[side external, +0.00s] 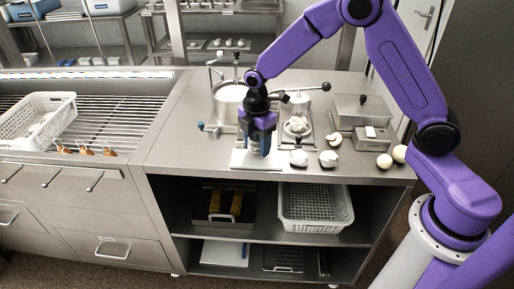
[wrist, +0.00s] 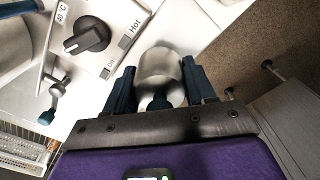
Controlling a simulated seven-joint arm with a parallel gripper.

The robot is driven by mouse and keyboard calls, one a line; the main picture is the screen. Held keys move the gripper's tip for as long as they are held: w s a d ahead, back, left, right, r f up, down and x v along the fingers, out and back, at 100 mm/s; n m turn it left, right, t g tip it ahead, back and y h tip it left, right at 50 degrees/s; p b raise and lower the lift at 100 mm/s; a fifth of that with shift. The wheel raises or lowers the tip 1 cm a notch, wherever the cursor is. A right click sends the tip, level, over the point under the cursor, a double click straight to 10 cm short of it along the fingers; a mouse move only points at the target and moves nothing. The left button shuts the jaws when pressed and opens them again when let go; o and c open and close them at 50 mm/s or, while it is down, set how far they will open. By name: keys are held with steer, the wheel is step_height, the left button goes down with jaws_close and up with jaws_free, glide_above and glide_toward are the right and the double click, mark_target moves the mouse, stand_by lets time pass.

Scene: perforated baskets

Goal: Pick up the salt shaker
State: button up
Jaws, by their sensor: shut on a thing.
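My gripper (side external: 257,148) is over the front of the steel counter, pointing down above a white board (side external: 240,161). In the wrist view my two dark fingers (wrist: 158,78) stand on either side of a rounded, shiny metal body, which I take to be the salt shaker (wrist: 163,62). The gripper is shut on it. The fingers mostly hide the shaker in the side view. I cannot tell whether it touches the board.
A dial panel (wrist: 105,35) is close by in the wrist view. Behind my gripper is a round pot (side external: 229,92). To the right are a lever press (side external: 298,110), pale round items (side external: 329,159) and a metal box (side external: 361,111). White baskets (side external: 316,206) sit below and far left.

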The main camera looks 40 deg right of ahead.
steer(key=s+d+r, duration=0.3)
steer(key=s+r, duration=0.7)
steer(key=s, duration=0.3)
steer(key=shift+w+d+f, duration=0.6)
steer(key=shift+w+d, duration=1.65)
steer(key=shift+d, duration=0.15)
steer(key=shift+w+d+f, duration=0.55)
steer(key=shift+w+d, duration=1.65)
steer(key=shift+d, duration=0.15)
steer(key=shift+w+d+f, duration=0.6)
steer(key=shift+w+d, duration=1.65)
steer(key=shift+d, duration=0.15)
